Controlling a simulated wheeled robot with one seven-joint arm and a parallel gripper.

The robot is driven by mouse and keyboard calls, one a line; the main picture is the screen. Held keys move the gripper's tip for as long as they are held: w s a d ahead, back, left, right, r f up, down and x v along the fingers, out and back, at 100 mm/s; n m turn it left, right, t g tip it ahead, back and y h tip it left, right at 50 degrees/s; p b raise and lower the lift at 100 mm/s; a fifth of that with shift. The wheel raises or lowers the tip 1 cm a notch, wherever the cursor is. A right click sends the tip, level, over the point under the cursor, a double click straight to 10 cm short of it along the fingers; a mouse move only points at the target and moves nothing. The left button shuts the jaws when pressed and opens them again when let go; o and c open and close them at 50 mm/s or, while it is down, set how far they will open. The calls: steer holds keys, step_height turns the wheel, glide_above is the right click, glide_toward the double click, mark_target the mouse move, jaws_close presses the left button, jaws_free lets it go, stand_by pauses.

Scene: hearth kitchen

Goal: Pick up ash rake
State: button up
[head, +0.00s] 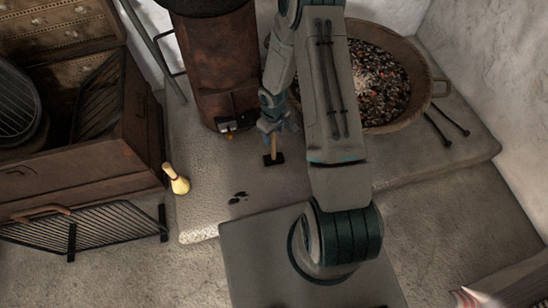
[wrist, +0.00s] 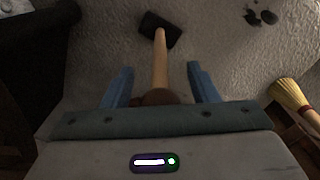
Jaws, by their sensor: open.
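The ash rake (head: 274,157) has a dark flat head and a light wooden handle. In the head view it is on the stone hearth slab, below the rusty stove, its upper handle hidden by my gripper. In the wrist view the ash rake (wrist: 160,62) runs from its dark head at the top down between my fingers. My gripper (wrist: 158,85) is open, with one blue finger on each side of the handle and a visible gap to both. In the head view my gripper (head: 272,126) is right over the handle.
A rusty stove (head: 212,70) stands close behind. A wide basket of embers (head: 378,80) is at right. A yellow brush (head: 176,180) leans near the wooden cabinet (head: 95,160) at left. Small dark lumps (head: 238,197) lie on the hearth slab (head: 205,212).

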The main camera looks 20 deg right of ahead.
steer(key=c, duration=1)
steer(key=shift+r, duration=0.2)
